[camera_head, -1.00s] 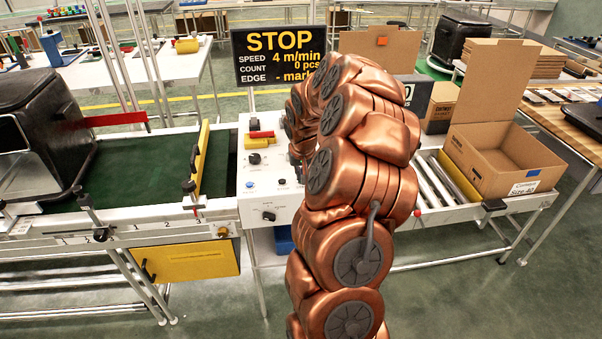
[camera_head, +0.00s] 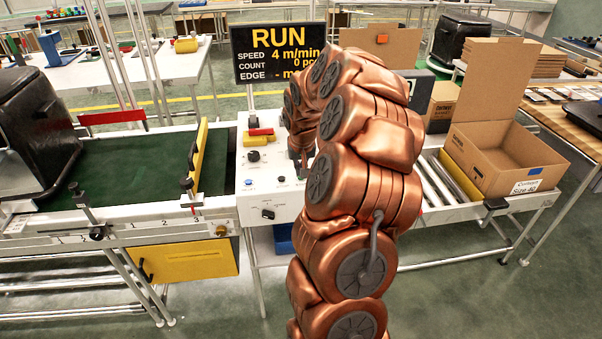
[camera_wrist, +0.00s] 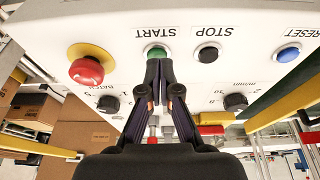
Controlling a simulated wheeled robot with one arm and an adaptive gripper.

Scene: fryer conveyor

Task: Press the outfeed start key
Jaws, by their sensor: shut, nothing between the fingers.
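The green START key (camera_wrist: 156,51) sits on the white control panel (camera_head: 258,205), its label upside down in the wrist view. My gripper (camera_wrist: 158,64) is shut and empty. Its fingertips are at the green key and overlap its near edge in the wrist view; I cannot tell whether they touch it. The black STOP key (camera_wrist: 208,53) and blue RESET key (camera_wrist: 288,54) lie to the right in that view. The display (camera_head: 278,52) reads RUN and 4 m/min. In the head view my arm hides the START key.
A red mushroom button (camera_wrist: 87,70) is left of the fingertips in the wrist view. Dark knobs (camera_wrist: 236,101) stand nearby. An open carton (camera_head: 500,165) stands at the right end of the rollers (camera_head: 435,180).

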